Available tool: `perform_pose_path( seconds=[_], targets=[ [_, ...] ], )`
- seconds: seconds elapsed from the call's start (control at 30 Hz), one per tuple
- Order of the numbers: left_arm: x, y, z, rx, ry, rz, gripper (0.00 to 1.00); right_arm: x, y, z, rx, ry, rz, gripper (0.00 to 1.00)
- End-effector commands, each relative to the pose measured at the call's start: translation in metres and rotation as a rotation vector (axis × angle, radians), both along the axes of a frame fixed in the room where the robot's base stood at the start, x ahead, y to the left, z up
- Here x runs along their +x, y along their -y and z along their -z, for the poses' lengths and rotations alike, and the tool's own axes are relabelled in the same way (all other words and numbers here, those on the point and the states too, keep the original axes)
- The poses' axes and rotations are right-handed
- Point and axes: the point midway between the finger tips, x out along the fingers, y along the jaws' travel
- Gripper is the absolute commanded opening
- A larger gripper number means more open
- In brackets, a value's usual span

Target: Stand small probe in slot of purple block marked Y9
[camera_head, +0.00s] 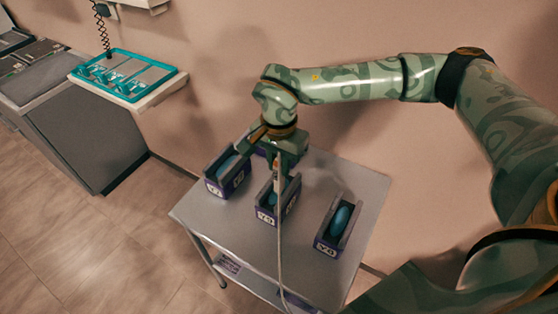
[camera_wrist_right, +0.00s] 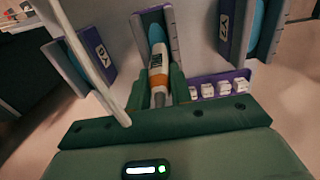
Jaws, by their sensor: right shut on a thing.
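My right gripper (camera_head: 277,168) hangs over the middle purple block (camera_head: 266,214) on the grey table. It is shut on a small white probe (camera_wrist_right: 157,62) with an orange band. The probe is roughly in line with the middle block's grey slot, with blue beyond its tip. I cannot tell whether the probe touches the slot. The middle block's label looks like Y9, but it is small. Another purple block (camera_head: 215,188) stands to the left and one (camera_head: 327,248) to the right, each with a blue piece inside. My left gripper is not in view.
The grey table (camera_head: 355,180) has bare room at its back right and front left. A pale cable (camera_head: 281,255) hangs from the probe over the front edge.

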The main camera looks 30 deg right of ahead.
Motion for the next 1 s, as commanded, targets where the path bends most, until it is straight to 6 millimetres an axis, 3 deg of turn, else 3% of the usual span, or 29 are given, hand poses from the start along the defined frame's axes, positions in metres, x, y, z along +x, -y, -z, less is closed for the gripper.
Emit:
perform_pose_path(
  seconds=[0.37,0.4,0.47,0.8,1.0],
  targets=[
    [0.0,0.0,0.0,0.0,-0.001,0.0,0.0,0.0,0.0,0.004,0.0,0.0,0.0,0.0],
    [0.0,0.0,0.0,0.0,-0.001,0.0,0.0,0.0,0.0,0.004,0.0,0.0,0.0,0.29],
    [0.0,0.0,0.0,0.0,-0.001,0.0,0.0,0.0,0.0,0.004,0.0,0.0,0.0,0.46],
    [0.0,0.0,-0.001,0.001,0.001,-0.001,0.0,0.0,0.0,0.0,-0.001,0.001,0.0,0.47],
    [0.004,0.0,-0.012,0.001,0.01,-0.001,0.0,0.001,0.0,-0.036,0.0,0.006,0.0,0.47]
  ],
)
